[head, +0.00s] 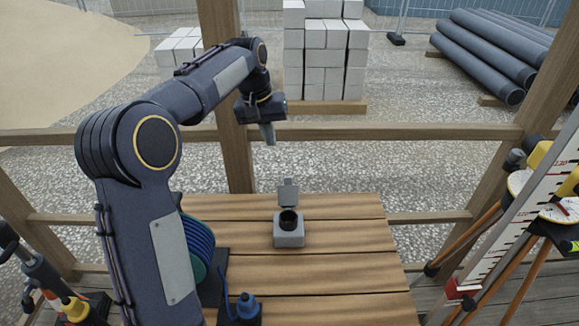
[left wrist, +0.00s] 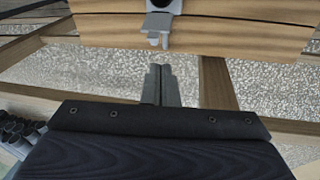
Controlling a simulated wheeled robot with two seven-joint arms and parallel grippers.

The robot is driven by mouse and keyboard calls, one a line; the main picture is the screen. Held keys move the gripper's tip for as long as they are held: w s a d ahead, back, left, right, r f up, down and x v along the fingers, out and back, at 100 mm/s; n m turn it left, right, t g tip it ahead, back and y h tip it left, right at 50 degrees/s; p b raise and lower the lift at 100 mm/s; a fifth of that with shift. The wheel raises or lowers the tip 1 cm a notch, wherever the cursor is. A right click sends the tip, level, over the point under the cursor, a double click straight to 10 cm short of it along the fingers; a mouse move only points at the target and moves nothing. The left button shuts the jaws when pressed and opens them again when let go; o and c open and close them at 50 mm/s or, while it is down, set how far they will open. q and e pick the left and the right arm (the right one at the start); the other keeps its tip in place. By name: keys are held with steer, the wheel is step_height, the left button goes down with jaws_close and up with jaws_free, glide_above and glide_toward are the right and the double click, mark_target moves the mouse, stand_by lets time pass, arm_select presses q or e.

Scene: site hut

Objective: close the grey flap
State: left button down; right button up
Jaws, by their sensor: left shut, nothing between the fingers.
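The grey flap (head: 288,190) stands upright, open, at the back edge of a small grey box (head: 289,238) with a dark round opening in its top. The box sits on the wooden table. In the left wrist view the flap (left wrist: 158,27) shows near the top edge, with part of the box cut off above it. My left gripper (head: 269,134) is shut and empty. It hangs in the air behind and above the flap, apart from it. Its closed fingers (left wrist: 159,84) point toward the flap in the left wrist view. My right gripper is not in view.
The wooden table (head: 340,270) is clear to the right of the box. A wooden rail (head: 400,132) runs behind the table. Tripods and a measuring staff (head: 515,225) stand at the right.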

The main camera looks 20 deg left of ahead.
mark_target(288, 190)
arm_select(q)
steer(key=w+f+g+y, duration=0.1)
steer(key=w+f, duration=0.5)
steer(key=w, duration=0.4)
steer(key=s+d+f+n+p, duration=0.1)
steer(key=s+d+f, duration=0.1)
steer(key=f, duration=0.7)
steer(key=shift+s+g, duration=0.3)
steer(key=shift+s, duration=0.35)
steer(key=shift+f+y, duration=0.15)
steer(key=shift+y, duration=0.15)
